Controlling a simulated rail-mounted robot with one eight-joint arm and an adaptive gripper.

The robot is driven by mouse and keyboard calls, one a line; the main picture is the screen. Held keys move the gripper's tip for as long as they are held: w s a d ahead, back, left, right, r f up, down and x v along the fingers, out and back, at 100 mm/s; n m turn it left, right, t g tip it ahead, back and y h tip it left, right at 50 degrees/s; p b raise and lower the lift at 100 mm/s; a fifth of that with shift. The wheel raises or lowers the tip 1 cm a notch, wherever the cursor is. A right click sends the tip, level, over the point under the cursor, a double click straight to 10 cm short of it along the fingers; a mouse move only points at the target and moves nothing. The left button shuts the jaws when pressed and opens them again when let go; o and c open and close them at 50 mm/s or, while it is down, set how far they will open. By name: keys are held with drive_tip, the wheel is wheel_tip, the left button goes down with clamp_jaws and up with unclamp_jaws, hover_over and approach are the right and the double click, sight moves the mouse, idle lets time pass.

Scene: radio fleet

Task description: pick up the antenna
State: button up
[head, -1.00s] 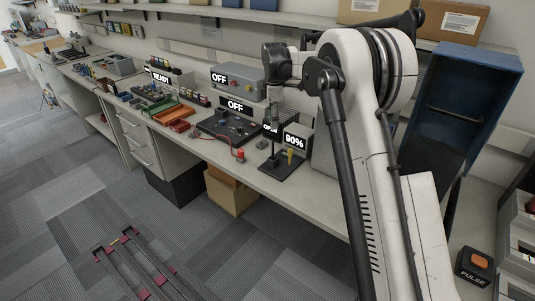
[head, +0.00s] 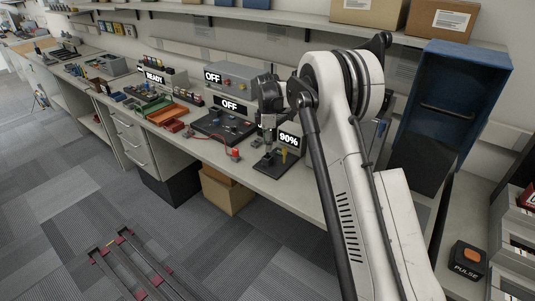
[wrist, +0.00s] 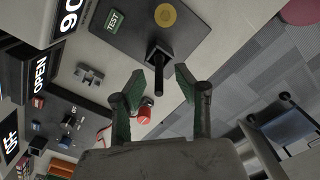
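A thin black upright post, which looks like the antenna (wrist: 158,54), stands on a dark plate (wrist: 120,32) in the wrist view. The plate also shows on the bench in the head view (head: 277,166), where the post is mostly hidden by my gripper (head: 268,130). In the wrist view my gripper (wrist: 160,76) is open, with its two green fingers on either side of the post's near end. I see gaps between post and fingers. How far the post reaches between the fingers is hard to tell.
A yellow post (head: 284,156) and a "90%" display (head: 289,140) stand close to the antenna. The blue cabinet (head: 487,65) stands at right.

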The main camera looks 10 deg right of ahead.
drive_tip(key=shift+f, duration=1.45)
clamp_jaws()
drive_tip(key=shift+r, duration=0.15)
